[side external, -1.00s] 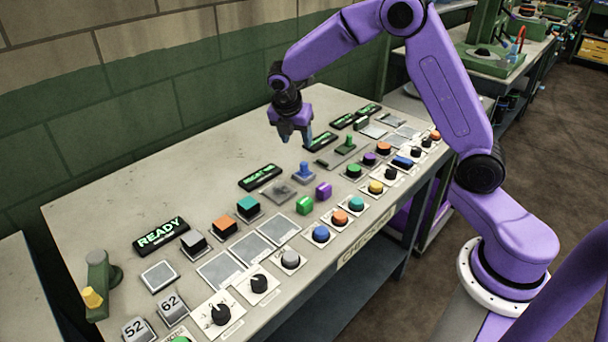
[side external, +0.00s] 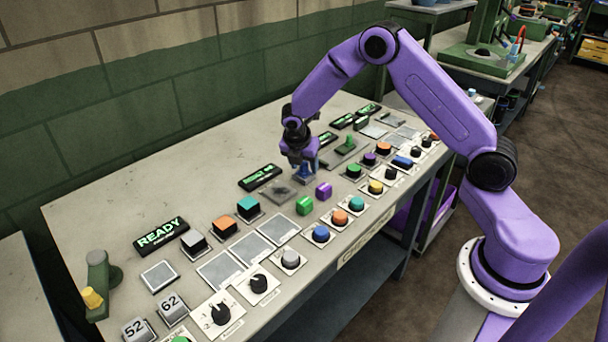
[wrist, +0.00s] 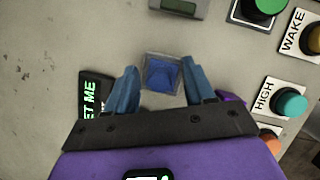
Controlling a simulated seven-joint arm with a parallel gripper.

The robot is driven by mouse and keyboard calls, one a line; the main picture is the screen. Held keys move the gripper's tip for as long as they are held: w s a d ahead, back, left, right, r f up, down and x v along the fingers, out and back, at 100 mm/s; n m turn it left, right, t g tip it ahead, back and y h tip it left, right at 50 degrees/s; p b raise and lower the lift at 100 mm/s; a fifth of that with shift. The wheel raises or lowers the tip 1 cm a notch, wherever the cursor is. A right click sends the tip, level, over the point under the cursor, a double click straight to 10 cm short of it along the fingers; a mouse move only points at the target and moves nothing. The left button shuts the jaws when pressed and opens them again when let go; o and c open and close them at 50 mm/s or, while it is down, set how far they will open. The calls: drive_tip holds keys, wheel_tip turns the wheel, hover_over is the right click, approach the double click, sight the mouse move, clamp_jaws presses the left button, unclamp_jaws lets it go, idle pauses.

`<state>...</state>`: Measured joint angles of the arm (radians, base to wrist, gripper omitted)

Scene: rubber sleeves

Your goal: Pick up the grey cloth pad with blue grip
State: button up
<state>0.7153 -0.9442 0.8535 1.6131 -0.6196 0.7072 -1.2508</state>
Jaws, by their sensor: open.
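The grey cloth pad with blue grip (wrist: 161,75) lies flat on the bench, its blue block upright in the middle. In the side external view its blue grip (side external: 305,178) shows just under my gripper (side external: 302,166). In the wrist view the pad sits between and slightly beyond my two blue-sleeved fingers (wrist: 160,80), which are spread apart on either side of it. The gripper is open and holds nothing. Whether the fingers touch the pad cannot be told.
A flat dark grey pad (side external: 280,193) lies left of the grip. Green (side external: 304,205) and purple (side external: 323,191) blocks stand in front. A grey pad with a green grip (side external: 347,147) lies behind to the right. The bench's back left is clear.

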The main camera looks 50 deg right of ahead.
sight(304, 163)
clamp_jaws()
idle(0.3)
drive_tip(key=shift+r, duration=0.4)
wheel_tip(304, 163, up, 3)
drive_tip(key=shift+f, duration=0.2)
drive_tip(key=s+a+r, duration=0.1)
drive_tip(key=s+r, duration=0.8)
drive_tip(key=s, duration=0.5)
drive_tip(key=shift+a+r, duration=0.25)
drive_tip(key=shift+r, duration=0.05)
